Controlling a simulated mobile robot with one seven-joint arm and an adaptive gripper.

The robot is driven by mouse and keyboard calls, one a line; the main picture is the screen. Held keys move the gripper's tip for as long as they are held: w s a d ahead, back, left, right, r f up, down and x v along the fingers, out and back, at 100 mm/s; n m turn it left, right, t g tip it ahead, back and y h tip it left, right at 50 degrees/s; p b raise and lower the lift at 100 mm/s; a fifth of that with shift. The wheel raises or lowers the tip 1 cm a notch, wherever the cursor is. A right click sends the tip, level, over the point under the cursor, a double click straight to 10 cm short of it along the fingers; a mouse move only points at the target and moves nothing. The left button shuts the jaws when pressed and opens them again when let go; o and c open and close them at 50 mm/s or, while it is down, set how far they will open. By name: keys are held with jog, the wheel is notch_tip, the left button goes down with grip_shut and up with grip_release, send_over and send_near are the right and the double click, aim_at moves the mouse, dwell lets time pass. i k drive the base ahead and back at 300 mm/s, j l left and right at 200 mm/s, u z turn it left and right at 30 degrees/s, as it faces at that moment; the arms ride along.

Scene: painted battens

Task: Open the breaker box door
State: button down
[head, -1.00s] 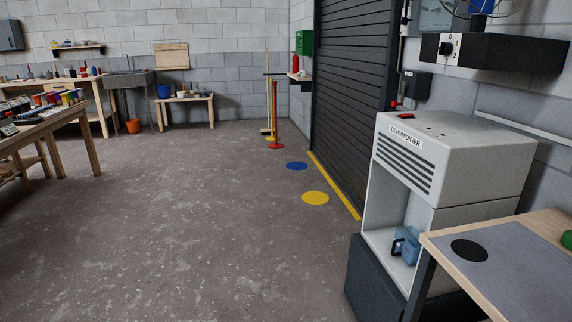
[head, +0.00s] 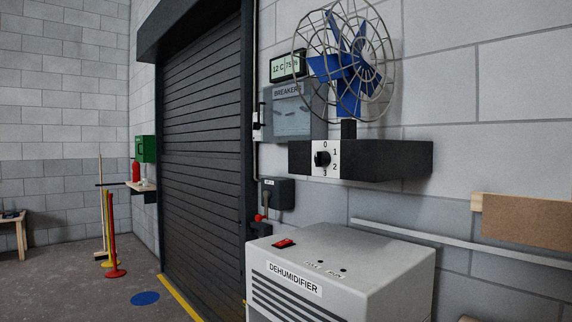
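The breaker box (head: 291,113) is a grey box labelled "BREAKERS" on the block wall, right of the roller shutter. Its door looks shut, with a paler window-like panel on its front. The fan in front hides part of its right side. My gripper is not in the head view.
A blue caged fan (head: 347,68) stands on a black shelf unit (head: 375,159) with a dial, jutting out beside the box. A dehumidifier (head: 340,268) stands below. A small dark box with a lever (head: 277,194) is under the breaker box. Open floor (head: 70,275) lies at left.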

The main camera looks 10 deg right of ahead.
aim_at(288, 91)
jog(key=i+j+z, duration=0.5)
jog(key=i+j, duration=0.6)
jog(key=i+l, duration=0.05)
jog(key=i, duration=0.05)
